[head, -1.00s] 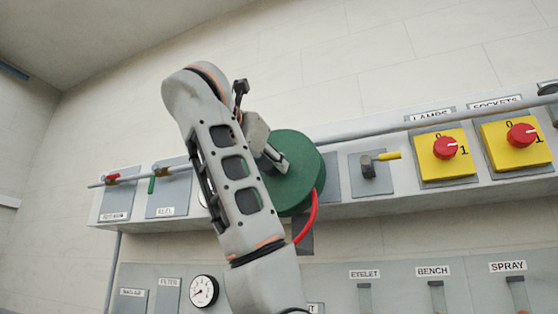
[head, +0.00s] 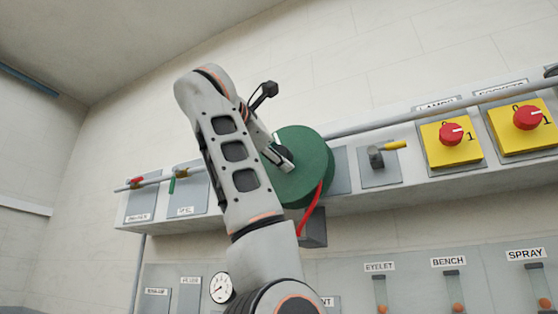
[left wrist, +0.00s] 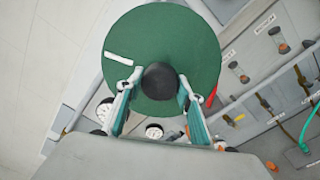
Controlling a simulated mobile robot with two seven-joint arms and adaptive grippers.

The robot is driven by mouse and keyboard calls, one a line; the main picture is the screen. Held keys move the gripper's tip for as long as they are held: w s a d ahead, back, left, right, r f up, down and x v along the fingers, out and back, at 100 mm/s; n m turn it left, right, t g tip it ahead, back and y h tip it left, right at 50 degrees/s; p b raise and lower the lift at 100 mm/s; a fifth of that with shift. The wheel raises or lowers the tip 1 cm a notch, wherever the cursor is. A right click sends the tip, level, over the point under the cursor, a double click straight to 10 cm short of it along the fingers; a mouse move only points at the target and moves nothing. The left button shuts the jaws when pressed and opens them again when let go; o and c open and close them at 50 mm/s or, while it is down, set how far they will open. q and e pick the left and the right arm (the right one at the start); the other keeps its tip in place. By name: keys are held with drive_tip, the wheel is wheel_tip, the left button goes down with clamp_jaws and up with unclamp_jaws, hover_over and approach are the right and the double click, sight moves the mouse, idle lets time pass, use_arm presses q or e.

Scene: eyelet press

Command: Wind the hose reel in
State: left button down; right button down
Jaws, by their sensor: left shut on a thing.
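The green hose reel (head: 312,155) is a round drum on the wall panel, with a red hose (head: 311,208) hanging from its lower right. My left gripper (head: 285,158) is at the reel's face in the head view, partly hidden by my arm. In the left wrist view the reel's face (left wrist: 195,42) fills the upper middle, with a white mark on its left. There my left gripper (left wrist: 158,88) has its fingers on either side of a dark round knob (left wrist: 160,82) and is shut on it. My right gripper is not in view.
Yellow switch boxes with red knobs (head: 452,133) are at the right. A lever with a yellow handle (head: 391,147) is just right of the reel. A grey pipe (head: 430,112) runs along the panel. A gauge (head: 221,287) and labelled sliders (head: 455,292) sit below.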

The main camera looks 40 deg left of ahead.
use_arm(q)
drive_tip(key=shift+s+r+m+b, duration=0.1)
drive_tip(key=shift+m+b, duration=0.25)
drive_tip(key=shift+m, duration=0.75)
drive_tip(key=shift+r, duration=0.1)
drive_tip(key=c, duration=1.5)
unclamp_jaws()
drive_tip(key=shift+o, duration=0.7)
drive_tip(key=v, duration=1.1)
drive_tip(key=shift+s, duration=0.4)
